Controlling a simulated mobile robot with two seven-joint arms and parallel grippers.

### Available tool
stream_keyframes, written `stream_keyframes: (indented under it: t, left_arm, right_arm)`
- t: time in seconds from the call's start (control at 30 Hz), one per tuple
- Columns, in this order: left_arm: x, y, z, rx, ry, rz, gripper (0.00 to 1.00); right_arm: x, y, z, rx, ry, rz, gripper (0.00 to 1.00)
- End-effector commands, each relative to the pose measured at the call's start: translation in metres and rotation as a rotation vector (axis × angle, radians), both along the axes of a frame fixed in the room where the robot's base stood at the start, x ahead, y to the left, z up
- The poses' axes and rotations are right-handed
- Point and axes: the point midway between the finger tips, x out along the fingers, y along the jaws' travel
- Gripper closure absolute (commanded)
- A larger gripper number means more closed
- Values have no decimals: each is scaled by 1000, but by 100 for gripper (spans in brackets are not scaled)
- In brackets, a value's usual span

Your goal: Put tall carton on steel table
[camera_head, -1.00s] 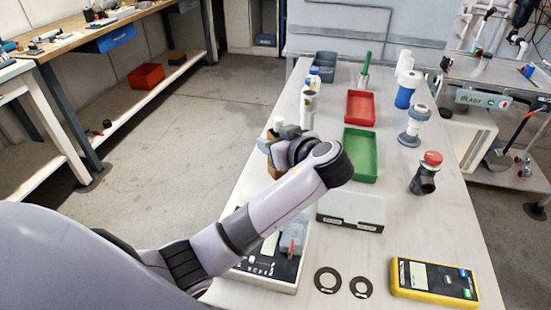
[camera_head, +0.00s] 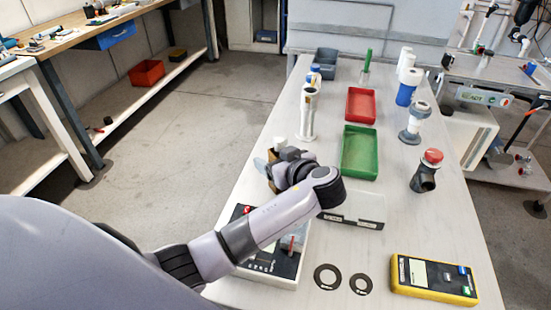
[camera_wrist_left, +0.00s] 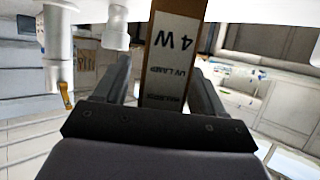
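The tall carton (camera_wrist_left: 172,60) is brown with a white label reading "4W UV LAMP". In the left wrist view it stands between the two fingers of my left gripper (camera_wrist_left: 160,85), its far end cut off by the top edge. In the head view, my left gripper (camera_head: 276,170) is at the left edge of the long pale table (camera_head: 225,203); the carton is mostly hidden behind it. The gripper appears shut on the carton, though a narrow gap shows by the left finger. I cannot tell whether the carton touches the table. My right gripper is not in view.
The table holds a green tray (camera_head: 359,172), a red tray (camera_head: 361,104), a white fitting (camera_head: 308,112), a red-capped black fitting (camera_head: 426,172), a yellow meter (camera_head: 434,279), two black rings (camera_head: 327,277) and a white control box (camera_head: 262,262).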

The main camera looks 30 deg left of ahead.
Motion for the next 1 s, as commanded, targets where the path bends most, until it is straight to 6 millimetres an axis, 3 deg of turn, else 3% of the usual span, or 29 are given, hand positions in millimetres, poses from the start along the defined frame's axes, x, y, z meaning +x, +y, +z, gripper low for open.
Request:
stream_keyframes:
  t: [0.37,0.8,1.0]
  left_arm:
    - [0,0,6,1,-1,0,31]
    - [-41,-72,35,-4,-1,-3,31]
    - [-53,-91,46,-3,0,-1,31]
  right_arm:
    - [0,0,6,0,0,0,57]
    - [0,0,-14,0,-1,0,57]
    - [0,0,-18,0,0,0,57]
